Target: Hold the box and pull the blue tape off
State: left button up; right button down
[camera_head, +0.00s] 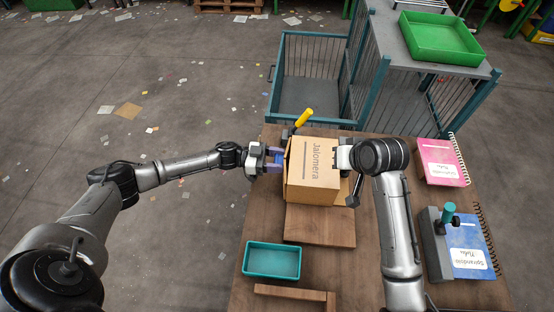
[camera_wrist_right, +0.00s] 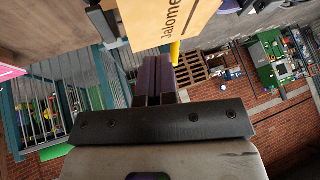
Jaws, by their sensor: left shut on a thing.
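The cardboard box (camera_head: 318,165), with "Jalomera" printed on its top, stands on the wooden work table. My left gripper (camera_head: 274,158) is at the box's left side and is shut on the blue tape (camera_head: 279,154), a small blue-violet patch partly hidden by the fingers. My right gripper (camera_head: 344,158) is at the box's right side. In the right wrist view its dark fingers (camera_wrist_right: 154,78) are close together, with their tips at the edge of the box (camera_wrist_right: 160,22). I cannot tell whether they touch it.
A yellow handle (camera_head: 304,117) rises behind the box. A teal tray (camera_head: 272,261) lies at the front left. Pink (camera_head: 442,162) and blue (camera_head: 469,247) notebooks lie at the right. A barred teal cage (camera_head: 310,85) with a green tray (camera_head: 440,38) stands behind.

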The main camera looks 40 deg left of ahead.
jog(key=shift+a+f+g+h, duration=0.1)
jog(key=shift+a+g+h, duration=0.2)
jog(key=shift+a+h, duration=0.5)
jog(key=shift+w+a+f+h, duration=0.15)
jog(key=shift+a+h, duration=0.15)
jog(key=shift+a, duration=0.15)
jog(key=shift+w+f+m+h, duration=0.1)
jog(key=shift+w+m+h, duration=0.25)
jog(key=shift+m+h, duration=0.35)
jog(key=shift+w+d+m+h, duration=0.35)
jog(key=shift+w+h, duration=0.1)
jog(key=shift+h, duration=0.25)
jog(key=shift+w+d+f, duration=0.1)
jog(key=shift+f, duration=0.4)
jog(key=shift+s+d+x, duration=0.1)
jog(key=shift+s+x, duration=0.05)
jog(key=shift+x, duration=0.7)
jog(key=shift+s+d+x, duration=0.1)
jog(key=shift+s+x, duration=0.05)
jog(key=shift+x, duration=0.7)
jog(key=shift+s+d+x, duration=0.1)
jog(key=shift+s+x, duration=0.05)
jog(key=shift+x, duration=0.7)
jog(key=shift+f, duration=0.2)
jog(key=shift+d+f, duration=0.1)
jog(key=shift+f, duration=0.1)
